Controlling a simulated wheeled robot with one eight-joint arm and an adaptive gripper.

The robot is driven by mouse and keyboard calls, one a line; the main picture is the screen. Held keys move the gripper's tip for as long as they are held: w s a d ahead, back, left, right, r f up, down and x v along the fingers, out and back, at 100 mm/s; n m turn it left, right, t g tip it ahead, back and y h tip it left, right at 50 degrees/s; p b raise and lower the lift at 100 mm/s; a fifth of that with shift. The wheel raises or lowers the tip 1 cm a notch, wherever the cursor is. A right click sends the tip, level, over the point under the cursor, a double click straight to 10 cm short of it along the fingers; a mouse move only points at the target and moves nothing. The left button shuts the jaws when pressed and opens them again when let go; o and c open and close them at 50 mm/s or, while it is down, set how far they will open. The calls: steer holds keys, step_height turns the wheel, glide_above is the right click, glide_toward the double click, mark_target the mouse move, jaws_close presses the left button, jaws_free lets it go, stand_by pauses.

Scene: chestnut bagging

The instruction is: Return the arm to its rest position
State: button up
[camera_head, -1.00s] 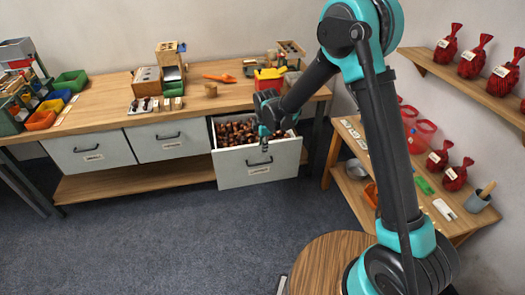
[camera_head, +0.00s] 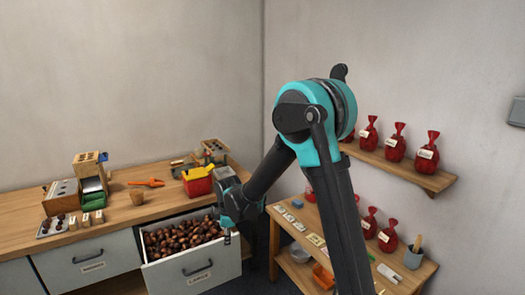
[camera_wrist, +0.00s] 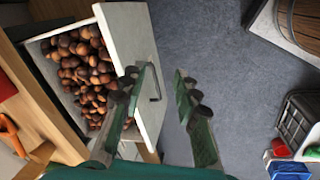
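My gripper (camera_wrist: 165,95) is open and empty in the wrist view, with its two green fingers apart. In the wrist view it hangs in front of the open drawer (camera_wrist: 148,45), with floor showing between the fingers. The head view shows my gripper (camera_head: 228,232) at the right end of the drawer (camera_head: 195,272), mostly seen from behind the arm. The arm is bent, reaching down toward the workbench. The drawer is pulled out and full of brown chestnuts (camera_head: 180,236), which also show in the wrist view (camera_wrist: 85,70).
The workbench (camera_head: 120,205) holds a red bin (camera_head: 197,183), an orange scoop (camera_head: 150,183) and wooden blocks. At right stand a low table (camera_head: 330,262) and a wall shelf (camera_head: 400,170) with red bags.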

steer(key=s+d+r+m, duration=0.2)
steer(key=s+d+m, duration=0.25)
steer(key=d, duration=0.45)
steer(key=s+d+r+m+t, duration=0.15)
steer(key=s+d+m, duration=0.3)
steer(key=d, duration=0.45)
steer(key=s+d+r+m, duration=0.25)
steer(key=d+m, duration=0.25)
steer(key=d, duration=0.4)
steer(key=s+d+f+m+h, duration=0.1)
steer(key=s+d+f+m, duration=0.1)
steer(key=s+d+m, duration=0.3)
steer(key=s+d, duration=0.1)
steer(key=s, duration=0.3)
steer(key=shift+d+m, duration=0.3)
